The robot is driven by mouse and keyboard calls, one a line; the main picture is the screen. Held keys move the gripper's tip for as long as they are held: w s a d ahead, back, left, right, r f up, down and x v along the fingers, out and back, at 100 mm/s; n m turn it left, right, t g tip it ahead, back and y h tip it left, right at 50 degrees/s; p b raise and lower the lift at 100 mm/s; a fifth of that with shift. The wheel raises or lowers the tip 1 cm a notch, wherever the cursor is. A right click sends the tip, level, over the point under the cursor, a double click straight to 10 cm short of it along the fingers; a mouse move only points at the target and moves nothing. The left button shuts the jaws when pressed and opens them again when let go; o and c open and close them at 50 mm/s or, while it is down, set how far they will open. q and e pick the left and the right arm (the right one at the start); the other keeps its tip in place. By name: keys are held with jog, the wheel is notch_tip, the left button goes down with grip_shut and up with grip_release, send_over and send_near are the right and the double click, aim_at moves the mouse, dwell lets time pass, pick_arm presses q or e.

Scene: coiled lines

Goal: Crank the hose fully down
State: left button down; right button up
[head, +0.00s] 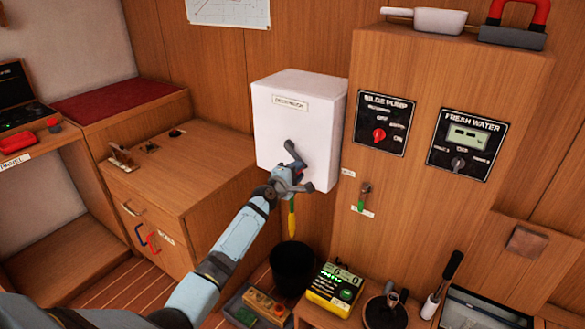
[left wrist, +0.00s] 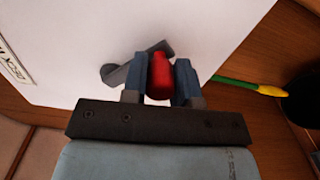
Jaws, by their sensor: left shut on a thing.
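The white hose box (head: 290,125) with a label plate is fixed to the wooden wall. A grey crank arm (head: 293,153) sits on its front face. My left gripper (head: 291,178) is at the crank's lower end. In the left wrist view my left gripper (left wrist: 160,80) is shut on the red crank handle (left wrist: 159,76), with a blue finger on each side. The grey crank arm (left wrist: 138,66) runs behind the handle. A green and yellow hose end (head: 292,216) hangs below the box. It also shows in the left wrist view (left wrist: 250,87). My right gripper is not in view.
A black bucket (head: 293,268) stands on the floor under the hose end. To the right is a wooden cabinet with a bilge pump panel (head: 385,123), a fresh water panel (head: 468,144) and a small green-handled valve (head: 363,196). A yellow-green device (head: 335,288) stands below.

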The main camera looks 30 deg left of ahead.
pick_arm(q)
jog(key=shift+d+r+n+p, duration=0.55)
jog(key=shift+n+p, duration=0.2)
jog(key=shift+n, duration=0.45)
jog(key=shift+r, duration=0.15)
jog(key=shift+d+n, duration=0.1)
jog(key=shift+n, duration=0.2)
jog(key=c, duration=1.2)
grip_release()
jog(key=o, duration=0.3)
jog(key=shift+r, duration=0.15)
